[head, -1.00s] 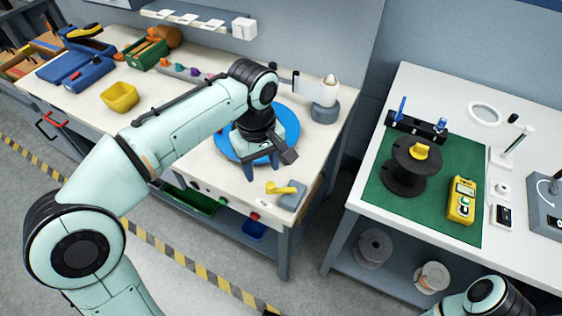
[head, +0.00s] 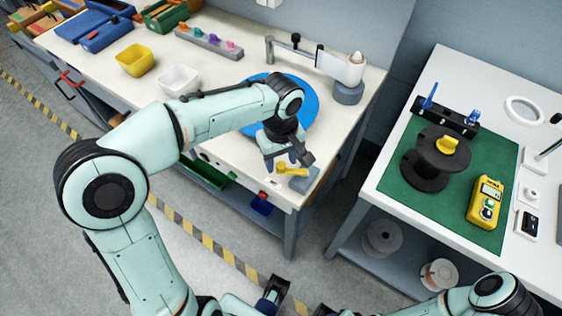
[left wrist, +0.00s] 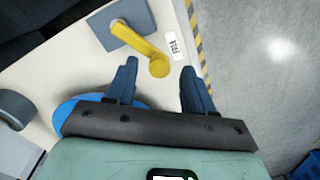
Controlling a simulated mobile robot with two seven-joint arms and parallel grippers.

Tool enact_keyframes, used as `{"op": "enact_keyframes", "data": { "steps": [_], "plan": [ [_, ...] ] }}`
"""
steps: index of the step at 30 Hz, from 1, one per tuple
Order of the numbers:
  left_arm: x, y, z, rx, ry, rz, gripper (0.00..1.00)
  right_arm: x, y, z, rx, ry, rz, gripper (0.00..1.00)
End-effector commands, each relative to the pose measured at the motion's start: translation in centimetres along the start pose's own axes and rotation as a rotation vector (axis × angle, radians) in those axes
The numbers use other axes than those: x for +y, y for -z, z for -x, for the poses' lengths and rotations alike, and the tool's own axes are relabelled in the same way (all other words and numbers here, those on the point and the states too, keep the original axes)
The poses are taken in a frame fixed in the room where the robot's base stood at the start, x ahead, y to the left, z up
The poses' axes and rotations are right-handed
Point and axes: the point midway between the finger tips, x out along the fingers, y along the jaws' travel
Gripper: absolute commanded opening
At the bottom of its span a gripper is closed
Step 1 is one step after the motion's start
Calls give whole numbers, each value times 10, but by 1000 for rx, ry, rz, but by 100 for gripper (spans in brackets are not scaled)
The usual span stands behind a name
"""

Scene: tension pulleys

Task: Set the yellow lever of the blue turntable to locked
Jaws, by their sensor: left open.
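The yellow lever (head: 291,169) sits on a grey-blue block (head: 305,180) at the bench's front corner, its handle pointing left in the head view. The blue turntable disc (head: 305,99) lies behind it, partly hidden by my left arm. My left gripper (head: 282,163) is open and empty, close to the lever handle. In the left wrist view the lever (left wrist: 140,44) has its rounded end just beyond and between the open fingertips (left wrist: 158,68). I cannot tell whether they touch. My right gripper (head: 270,297) shows partly at the bottom edge, its jaws unclear.
White (head: 178,80) and yellow (head: 136,60) bins stand left on the bench. A second table with a green mat (head: 470,220) and a black spool (head: 431,166) stands right, across a gap.

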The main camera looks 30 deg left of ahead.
Motion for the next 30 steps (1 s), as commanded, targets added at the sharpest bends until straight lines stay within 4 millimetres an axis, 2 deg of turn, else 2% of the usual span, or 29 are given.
{"op": "enact_keyframes", "data": {
  "steps": [4,13,14,18,19,30],
  "plan": [
    [0,0,-12,0,0,-2,53,1,0,-2,0,0,0,53],
    [0,0,-14,0,0,-1,53,0,0,-2,0,0,0,53],
    [0,0,-14,0,0,-1,50,0,0,-2,0,0,0,53],
    [0,0,-13,0,0,-1,4,0,0,-2,0,0,0,53],
    [0,0,-13,0,0,-1,0,0,0,-2,0,0,0,53],
    [5,-4,-14,-1,-1,22,0,1,0,-3,-1,0,0,53]
  ]
}}
